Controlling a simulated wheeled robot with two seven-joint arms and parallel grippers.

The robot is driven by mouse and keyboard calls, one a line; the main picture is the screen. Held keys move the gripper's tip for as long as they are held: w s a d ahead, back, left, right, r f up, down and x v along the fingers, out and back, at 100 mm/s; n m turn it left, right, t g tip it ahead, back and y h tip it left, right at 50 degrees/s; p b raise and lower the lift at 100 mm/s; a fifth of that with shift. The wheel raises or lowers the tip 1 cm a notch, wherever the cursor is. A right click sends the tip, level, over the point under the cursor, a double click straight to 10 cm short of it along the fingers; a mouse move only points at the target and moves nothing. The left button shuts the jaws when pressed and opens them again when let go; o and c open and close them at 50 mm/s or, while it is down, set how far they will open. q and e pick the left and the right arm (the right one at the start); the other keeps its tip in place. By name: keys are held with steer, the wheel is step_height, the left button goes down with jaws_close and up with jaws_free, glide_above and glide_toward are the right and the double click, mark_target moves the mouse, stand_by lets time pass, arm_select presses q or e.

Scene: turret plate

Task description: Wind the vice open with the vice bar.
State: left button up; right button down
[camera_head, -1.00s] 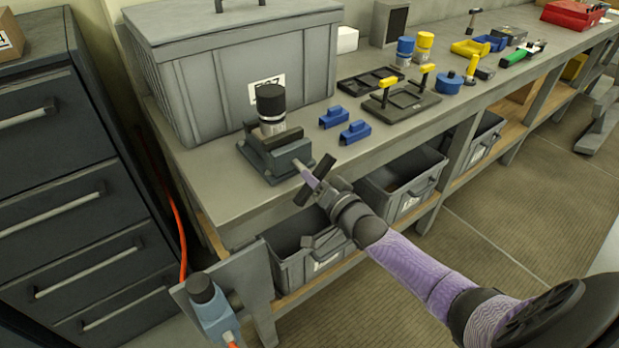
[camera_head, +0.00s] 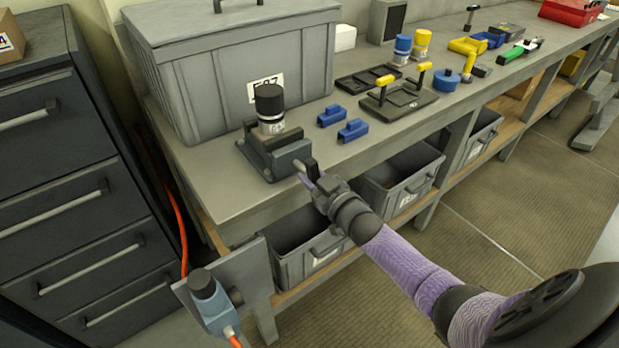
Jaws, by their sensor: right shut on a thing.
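The grey vice (camera_head: 284,160) sits at the front edge of the workbench. A cylinder with a black cap and white label (camera_head: 271,112) stands upright at it. My right gripper (camera_head: 308,180) is at the front of the vice, over the bench edge. It is shut on the vice bar (camera_head: 312,166), a dark bar of which a short end shows above the fingers. The rest of the bar is hidden by the gripper. How wide the jaws of the vice stand cannot be told. My left gripper is not in view.
A large grey lidded box (camera_head: 240,75) stands behind the vice. Two blue blocks (camera_head: 352,130) and a black tray with yellow handles (camera_head: 398,101) lie to the right. Grey bins (camera_head: 400,183) sit under the bench. A blue fitting with an orange cable (camera_head: 212,302) is below left.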

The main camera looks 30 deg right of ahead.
steer(key=n, duration=0.3)
steer(key=shift+w+a+n, duration=0.1)
steer(key=shift+n, duration=0.3)
steer(key=n, duration=0.3)
steer(key=shift+n, duration=0.3)
steer(key=n+b, duration=0.1)
steer(key=n, duration=0.3)
steer(key=shift+n, duration=0.4)
steer(key=shift+d+r+n, duration=0.1)
steer(key=shift+d+n, duration=0.1)
steer(key=shift+n, duration=0.7)
steer(key=shift+w+r, duration=0.1)
steer(key=c, duration=0.6)
jaws_free()
steer(key=shift+o, duration=0.7)
steer(key=shift+f, duration=0.2)
